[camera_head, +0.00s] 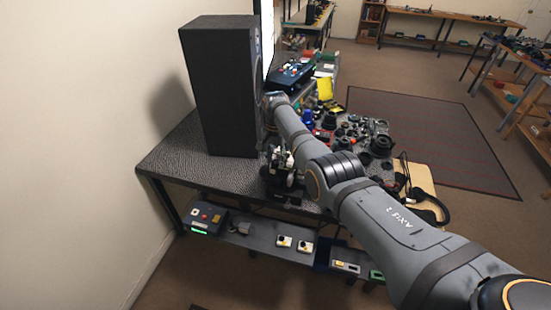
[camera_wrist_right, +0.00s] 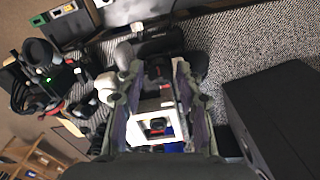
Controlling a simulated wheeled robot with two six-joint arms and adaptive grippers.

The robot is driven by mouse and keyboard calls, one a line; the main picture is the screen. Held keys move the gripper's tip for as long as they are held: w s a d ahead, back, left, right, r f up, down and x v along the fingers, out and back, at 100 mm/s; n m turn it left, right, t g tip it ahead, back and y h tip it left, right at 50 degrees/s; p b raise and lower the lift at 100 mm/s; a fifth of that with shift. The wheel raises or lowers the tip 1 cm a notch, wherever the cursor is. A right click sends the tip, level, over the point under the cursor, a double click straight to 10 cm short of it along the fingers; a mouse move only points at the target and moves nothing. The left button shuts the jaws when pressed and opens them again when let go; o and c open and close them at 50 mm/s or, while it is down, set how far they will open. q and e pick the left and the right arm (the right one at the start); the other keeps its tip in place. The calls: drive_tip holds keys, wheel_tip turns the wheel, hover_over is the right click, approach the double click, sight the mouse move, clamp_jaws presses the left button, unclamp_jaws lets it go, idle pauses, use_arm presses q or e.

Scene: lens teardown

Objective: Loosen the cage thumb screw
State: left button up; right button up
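My right arm enters from the right in the head view, its wrist end beside the tall black box. A small white and black assembly (camera_head: 280,163) stands at the near edge of the patterned bench top (camera_head: 180,150). In the right wrist view my right gripper (camera_wrist_right: 156,68) has its two fingers spread well apart. A black device with red marks and a white frame (camera_wrist_right: 155,128) shows between the fingers, with no clear contact on both sides. I cannot pick out the cage thumb screw for certain; it is too small or hidden. My left gripper is not in view.
The tall black speaker-like box (camera_head: 215,85) stands close to the wrist; a black box also shows in the right wrist view (camera_wrist_right: 275,120). Several dark lens parts (camera_head: 380,145) crowd the bench behind my arm. Headphones (camera_head: 432,210) lie at the right. The bench's left end is clear.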

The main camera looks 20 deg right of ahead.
drive_tip(key=shift+c, duration=1.4)
clamp_jaws()
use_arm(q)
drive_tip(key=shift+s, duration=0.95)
